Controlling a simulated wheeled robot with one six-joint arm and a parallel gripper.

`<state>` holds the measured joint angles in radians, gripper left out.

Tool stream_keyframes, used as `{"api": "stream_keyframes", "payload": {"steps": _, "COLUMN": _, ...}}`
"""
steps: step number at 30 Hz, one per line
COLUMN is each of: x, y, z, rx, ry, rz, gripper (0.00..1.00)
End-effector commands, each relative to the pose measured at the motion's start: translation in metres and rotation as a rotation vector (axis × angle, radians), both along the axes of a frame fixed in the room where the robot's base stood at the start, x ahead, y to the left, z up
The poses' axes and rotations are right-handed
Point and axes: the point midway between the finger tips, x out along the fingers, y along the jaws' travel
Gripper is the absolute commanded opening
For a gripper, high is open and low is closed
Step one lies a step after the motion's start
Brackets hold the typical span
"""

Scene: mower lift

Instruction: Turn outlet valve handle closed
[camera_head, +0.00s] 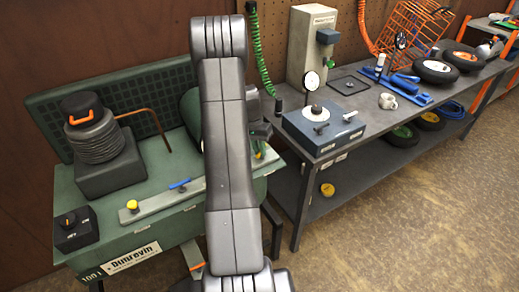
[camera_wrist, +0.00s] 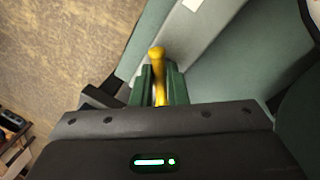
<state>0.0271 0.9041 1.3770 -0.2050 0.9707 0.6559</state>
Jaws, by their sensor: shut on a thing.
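The outlet valve handle is a yellow lever (camera_wrist: 157,54) with a rounded end, seen in the wrist view over the green and grey machine. My gripper (camera_wrist: 159,84) has its two green fingers shut on the lever, one on each side. The lever's end sticks out past the fingertips, and its base is hidden by the gripper body. In the head view a bit of yellow (camera_head: 259,155) shows at the right end of the compressor (camera_head: 185,225), beside my arm. My arm hides most of that spot, and the valve body cannot be made out.
On the compressor are a grey rail with a blue lever (camera_head: 180,184) and a yellow knob (camera_head: 132,205), a black switch box (camera_head: 76,230) and a thin copper pipe (camera_head: 148,112). A workbench (camera_head: 345,158) with tools stands close at right. Open floor (camera_head: 420,220) lies in front of it.

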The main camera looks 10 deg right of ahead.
Motion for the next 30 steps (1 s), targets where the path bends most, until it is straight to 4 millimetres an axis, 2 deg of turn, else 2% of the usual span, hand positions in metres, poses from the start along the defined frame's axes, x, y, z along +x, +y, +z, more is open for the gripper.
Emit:
{"api": "stream_keyframes", "payload": {"steps": 5, "x": 0.0012, "y": 0.0, "z": -0.0014, "rx": -0.001, "ry": -0.001, "rz": -0.072, "gripper": 0.0}}
{"api": "stream_keyframes", "payload": {"steps": 21, "x": 0.0049, "y": 0.001, "z": -0.0004, "rx": 0.0, "ry": -0.002, "rz": -0.468, "gripper": 0.0}}
{"api": "stream_keyframes", "payload": {"steps": 30, "x": 0.0059, "y": 0.0011, "z": 0.0006, "rx": 0.0, "ry": -0.002, "rz": -0.603, "gripper": 0.0}}
